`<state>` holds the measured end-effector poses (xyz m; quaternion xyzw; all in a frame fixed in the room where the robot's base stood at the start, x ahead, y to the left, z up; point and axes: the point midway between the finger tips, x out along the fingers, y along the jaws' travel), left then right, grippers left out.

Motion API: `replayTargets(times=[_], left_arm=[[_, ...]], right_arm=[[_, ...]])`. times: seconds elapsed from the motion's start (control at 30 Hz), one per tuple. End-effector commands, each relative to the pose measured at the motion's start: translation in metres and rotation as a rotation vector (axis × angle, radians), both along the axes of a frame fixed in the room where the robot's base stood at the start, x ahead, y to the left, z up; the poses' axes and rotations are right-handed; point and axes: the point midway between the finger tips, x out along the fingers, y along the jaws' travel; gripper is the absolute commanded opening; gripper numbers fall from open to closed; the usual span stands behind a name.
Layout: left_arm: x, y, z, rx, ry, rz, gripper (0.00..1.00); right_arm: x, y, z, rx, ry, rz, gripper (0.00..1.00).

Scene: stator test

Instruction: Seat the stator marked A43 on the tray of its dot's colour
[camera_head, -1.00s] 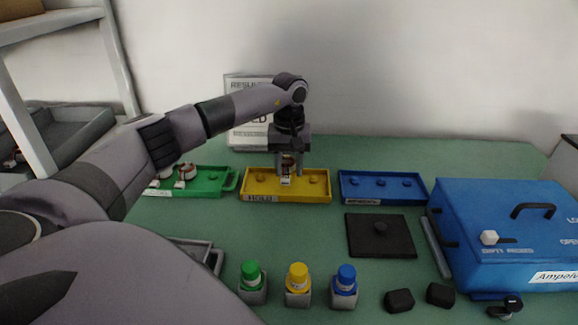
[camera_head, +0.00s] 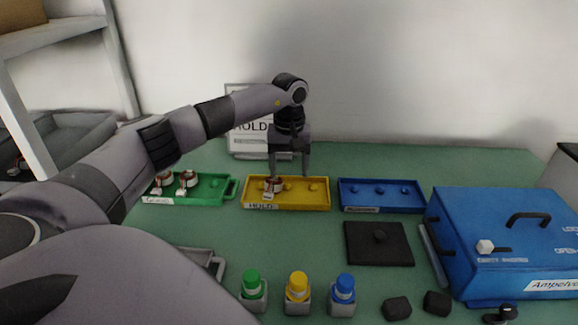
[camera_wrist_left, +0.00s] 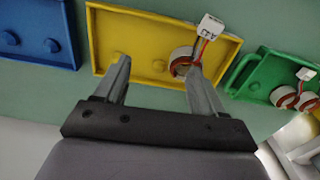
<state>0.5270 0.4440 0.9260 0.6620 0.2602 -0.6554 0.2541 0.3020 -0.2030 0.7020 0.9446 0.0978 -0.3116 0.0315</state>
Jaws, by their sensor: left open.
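A copper and white stator (camera_head: 274,185) with a white tag sits at the left end of the yellow tray (camera_head: 324,205), labelled HOLD. In the left wrist view the stator (camera_wrist_left: 179,58) lies flat; its tag (camera_wrist_left: 211,26) seems to start with A4, the last sign unclear. Whether a peg stands inside its ring is hidden. My left gripper (camera_head: 289,172) is open above the tray, fingers pointing down. In the left wrist view one fingertip of the left gripper (camera_wrist_left: 159,66) overlaps the stator's edge; nothing is held. My right gripper is not in view.
Two stators sit in the green tray (camera_head: 215,201) at left. The blue tray (camera_head: 410,208) has bare pegs. A sign (camera_head: 241,142) stands behind. Green, yellow and blue capped bottles (camera_head: 297,287), a black plate (camera_head: 365,255) and a blue machine (camera_head: 470,240) are nearer.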

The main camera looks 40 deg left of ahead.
Motion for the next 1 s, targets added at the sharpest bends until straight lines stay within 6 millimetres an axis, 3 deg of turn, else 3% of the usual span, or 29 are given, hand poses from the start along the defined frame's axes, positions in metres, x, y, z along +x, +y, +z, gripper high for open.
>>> replayTargets(times=[0.17,0.6,1.0], left_arm=[[0.000,0.000,0.005,0.000,-0.001,0.000,0.69],[0.000,-0.001,0.067,-0.001,-0.002,0.000,0.69],[0.000,-0.001,0.072,0.000,0.000,0.000,0.69]], right_arm=[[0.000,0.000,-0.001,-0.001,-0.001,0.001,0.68],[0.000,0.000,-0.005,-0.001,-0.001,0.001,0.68],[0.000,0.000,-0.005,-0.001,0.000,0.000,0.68]])
